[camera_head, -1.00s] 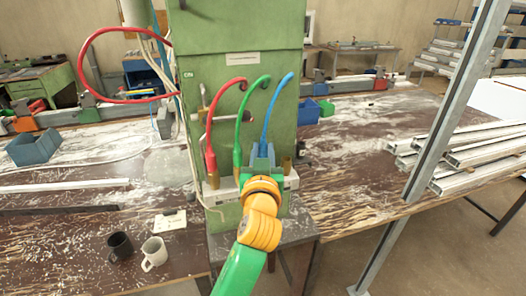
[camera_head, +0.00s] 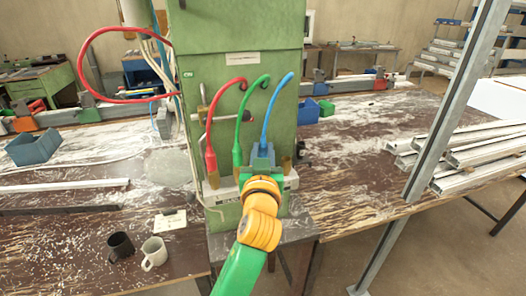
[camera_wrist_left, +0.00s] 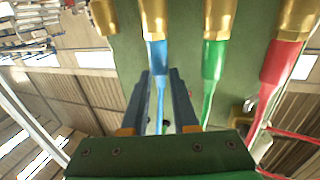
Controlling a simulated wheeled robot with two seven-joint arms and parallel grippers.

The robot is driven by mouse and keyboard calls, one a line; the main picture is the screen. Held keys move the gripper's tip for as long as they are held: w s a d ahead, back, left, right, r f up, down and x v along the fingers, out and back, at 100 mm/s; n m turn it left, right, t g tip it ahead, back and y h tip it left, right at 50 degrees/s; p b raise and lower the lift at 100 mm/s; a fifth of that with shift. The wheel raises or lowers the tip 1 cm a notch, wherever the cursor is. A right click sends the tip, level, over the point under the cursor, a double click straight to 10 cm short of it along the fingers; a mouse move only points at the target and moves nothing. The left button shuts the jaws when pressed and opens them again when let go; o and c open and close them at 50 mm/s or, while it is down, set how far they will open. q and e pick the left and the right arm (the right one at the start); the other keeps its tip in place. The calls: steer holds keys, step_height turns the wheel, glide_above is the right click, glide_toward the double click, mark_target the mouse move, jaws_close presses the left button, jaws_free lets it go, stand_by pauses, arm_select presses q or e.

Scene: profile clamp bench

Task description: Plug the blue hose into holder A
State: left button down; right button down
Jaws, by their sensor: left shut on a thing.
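The blue hose (camera_head: 270,110) arches up the green cabinet front, right of the green hose (camera_head: 239,130) and the red hose (camera_head: 210,135). My left gripper (camera_head: 262,155) is shut on the blue hose near its lower end, in front of the cabinet. In the left wrist view the blue hose (camera_wrist_left: 157,57) runs between the dark fingers (camera_wrist_left: 160,90). Its end meets a brass fitting (camera_wrist_left: 153,20); I cannot tell how firmly. Another brass fitting (camera_wrist_left: 103,15) beside it has no hose; it also shows in the head view (camera_head: 287,166). No letter A is readable.
The green cabinet (camera_head: 240,45) stands behind the hoses, with a white ledge (camera_head: 220,195) below them. A black mug (camera_head: 120,247) and a white mug (camera_head: 154,252) stand on the bench at left. A metal post (camera_head: 440,130) and stacked profiles (camera_head: 480,150) are at right.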

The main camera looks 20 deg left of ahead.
mark_target(263, 137)
arm_select(q)
steer(key=shift+r+p, duration=0.5)
steer(key=shift+r, duration=0.1)
stand_by(0.7)
steer(key=shift+r, duration=0.1)
steer(key=shift+w+a+r+p, duration=0.1)
steer(key=shift+w+r+p, duration=0.15)
steer(key=shift+r+p, duration=1.05)
steer(key=shift+p, duration=0.15)
steer(key=shift+s, duration=0.1)
